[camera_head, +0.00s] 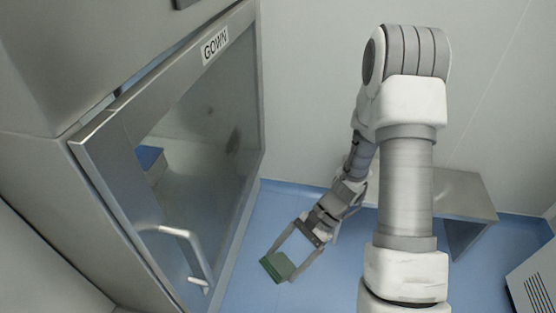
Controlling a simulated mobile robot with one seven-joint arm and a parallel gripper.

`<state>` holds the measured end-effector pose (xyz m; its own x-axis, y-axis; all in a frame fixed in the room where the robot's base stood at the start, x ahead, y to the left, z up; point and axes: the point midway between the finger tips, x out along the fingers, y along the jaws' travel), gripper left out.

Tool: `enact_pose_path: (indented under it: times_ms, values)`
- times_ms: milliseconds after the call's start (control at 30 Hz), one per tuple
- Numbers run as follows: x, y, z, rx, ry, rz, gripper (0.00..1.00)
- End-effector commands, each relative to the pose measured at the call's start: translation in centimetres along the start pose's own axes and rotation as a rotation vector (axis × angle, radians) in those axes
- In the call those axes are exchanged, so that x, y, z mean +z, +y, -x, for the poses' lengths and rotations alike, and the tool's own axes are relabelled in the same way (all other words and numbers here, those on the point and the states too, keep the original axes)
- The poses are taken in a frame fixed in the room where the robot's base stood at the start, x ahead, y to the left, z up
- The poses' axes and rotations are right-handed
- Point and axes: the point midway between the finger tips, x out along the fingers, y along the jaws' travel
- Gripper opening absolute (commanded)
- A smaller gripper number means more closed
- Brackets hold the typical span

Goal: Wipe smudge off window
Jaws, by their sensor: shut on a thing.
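The window (190,150) is a glass pane in a grey metal-framed door labelled GOWN, at the left. A dark smudge (234,140) shows on the glass toward its right side. My gripper (279,266) is shut on a green block-like pad (275,267), held at the fingertips above the blue floor. The gripper and pad are below and to the right of the smudge, apart from the glass. The fingers hide part of the pad.
A metal door handle (185,245) sticks out at the door's lower left. A grey metal bench (465,195) stands behind my arm at the right. A white vented unit (535,280) is at the lower right edge. Blue floor (240,290) is clear around the gripper.

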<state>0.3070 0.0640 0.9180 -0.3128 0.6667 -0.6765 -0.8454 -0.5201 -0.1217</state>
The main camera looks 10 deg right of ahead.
Motion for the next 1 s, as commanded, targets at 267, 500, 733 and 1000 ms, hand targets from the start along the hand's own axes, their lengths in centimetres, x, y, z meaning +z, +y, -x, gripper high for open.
enact_pose_path:
  times_ms: [267, 500, 733, 1000]
  values:
    - [7.9, -7.5, 8.0, -0.510, -0.421, -0.229, 0.42]
    - [10.4, -11.1, 15.3, -0.797, -0.550, -0.283, 0.42]
    - [10.9, -12.0, 16.8, -0.858, -0.571, -0.293, 0.42]
    - [11.8, -14.1, 15.4, -0.854, -0.570, -0.292, 0.42]
